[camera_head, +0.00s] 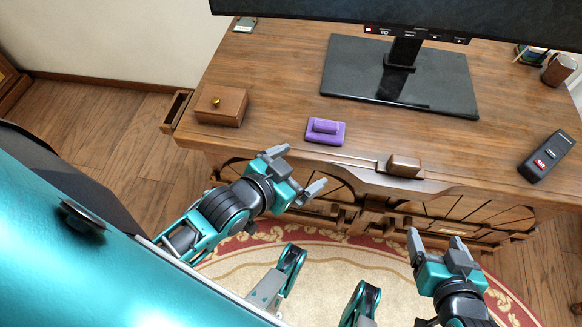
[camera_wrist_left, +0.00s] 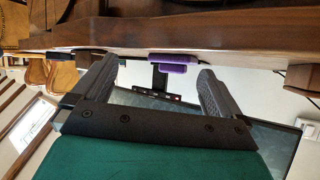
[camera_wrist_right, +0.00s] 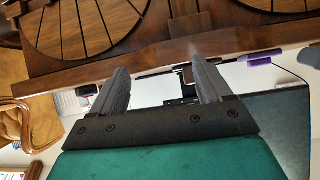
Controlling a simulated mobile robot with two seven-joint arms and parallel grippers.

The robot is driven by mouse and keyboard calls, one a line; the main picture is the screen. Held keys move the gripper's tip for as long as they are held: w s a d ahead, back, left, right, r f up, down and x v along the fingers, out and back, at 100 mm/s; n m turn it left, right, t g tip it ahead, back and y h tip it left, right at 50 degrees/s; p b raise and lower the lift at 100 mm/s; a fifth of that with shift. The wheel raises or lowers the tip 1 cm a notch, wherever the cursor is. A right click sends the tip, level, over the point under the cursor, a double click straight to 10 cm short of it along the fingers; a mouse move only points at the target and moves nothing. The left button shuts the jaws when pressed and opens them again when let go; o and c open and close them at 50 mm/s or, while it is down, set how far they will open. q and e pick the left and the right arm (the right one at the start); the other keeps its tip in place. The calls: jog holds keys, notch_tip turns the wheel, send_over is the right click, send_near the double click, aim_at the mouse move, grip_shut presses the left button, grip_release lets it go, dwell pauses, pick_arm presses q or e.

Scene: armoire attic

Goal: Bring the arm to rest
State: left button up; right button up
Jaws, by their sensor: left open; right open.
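My left gripper (camera_head: 295,172) is open and empty, in front of the desk's front edge on the left side of the head view. Its two fingers also show spread apart in the left wrist view (camera_wrist_left: 155,85). My right gripper (camera_head: 437,250) is open and empty at the lower right of the head view, in front of the desk drawers. Its spread fingers show in the right wrist view (camera_wrist_right: 163,90). Neither gripper touches anything that I can see.
A wooden desk (camera_head: 270,70) spans the view, with a monitor stand (camera_head: 345,80), a wooden box (camera_head: 221,106), a purple item (camera_head: 325,131), a small brown block (camera_head: 404,166) and a black device (camera_head: 546,156) on it. A small drawer (camera_head: 178,108) juts out left. A round rug (camera_head: 330,268) lies below.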

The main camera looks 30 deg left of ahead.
pick_arm(q)
jog(key=shift+s+a+f+n+g, duration=0.25)
jog(key=shift+s+f+n+g, duration=0.25)
jog(key=shift+s+f+n, duration=0.35)
jog(key=shift+s+r, duration=0.1)
